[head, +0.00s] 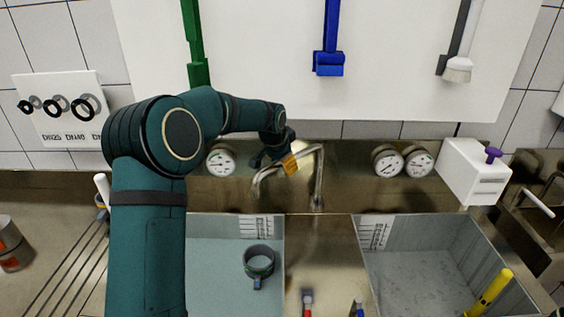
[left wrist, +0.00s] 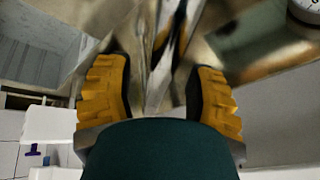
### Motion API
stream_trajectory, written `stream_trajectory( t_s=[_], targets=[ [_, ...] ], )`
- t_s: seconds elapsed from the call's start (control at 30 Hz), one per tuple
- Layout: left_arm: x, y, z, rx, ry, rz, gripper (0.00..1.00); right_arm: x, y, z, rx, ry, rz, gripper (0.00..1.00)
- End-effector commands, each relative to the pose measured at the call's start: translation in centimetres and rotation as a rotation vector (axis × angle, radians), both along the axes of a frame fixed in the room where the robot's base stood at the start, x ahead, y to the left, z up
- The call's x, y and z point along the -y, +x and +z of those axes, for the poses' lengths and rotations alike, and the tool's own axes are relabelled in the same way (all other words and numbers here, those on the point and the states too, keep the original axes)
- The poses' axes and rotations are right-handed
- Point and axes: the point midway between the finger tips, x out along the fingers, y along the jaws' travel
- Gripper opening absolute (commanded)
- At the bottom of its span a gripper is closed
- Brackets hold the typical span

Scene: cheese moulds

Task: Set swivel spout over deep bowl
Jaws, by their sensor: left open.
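The metal swivel spout (head: 268,172) rises between the two basins and bends to the left, its tip near the back edge of the left basin (head: 222,228). My left gripper (head: 288,162) is at the spout's upper part, partly hidden behind my wrist. In the left wrist view my left gripper (left wrist: 160,88) is open, with shiny metal of the spout (left wrist: 158,75) between its orange-backed fingers. Contact cannot be told. My right gripper is not in view.
A dark mug (head: 258,262) is in the left basin, and a yellow-handled tool (head: 490,294) leans in the right one. Gauges (head: 388,162) line the back panel. A white box (head: 472,172) stands at the right. Brushes (head: 328,62) hang above.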

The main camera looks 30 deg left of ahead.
Motion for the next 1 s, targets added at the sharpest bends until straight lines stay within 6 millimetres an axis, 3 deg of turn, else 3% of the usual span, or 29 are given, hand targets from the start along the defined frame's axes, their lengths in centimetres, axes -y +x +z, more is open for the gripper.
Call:
stream_trajectory(
  t_s=[0.17,0.3,0.33,1.0],
  targets=[
    [-0.01,-0.01,0.01,0.000,0.000,0.000,0.57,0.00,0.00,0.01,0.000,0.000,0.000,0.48],
    [-0.01,-0.01,0.02,0.000,0.000,0.000,0.08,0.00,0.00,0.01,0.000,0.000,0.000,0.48],
    [-0.01,-0.02,0.03,0.000,0.000,0.000,0.00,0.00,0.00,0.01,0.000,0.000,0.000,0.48],
    [0.93,-0.27,-0.20,-0.003,0.001,0.079,0.00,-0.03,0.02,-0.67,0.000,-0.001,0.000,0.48]
  ],
)
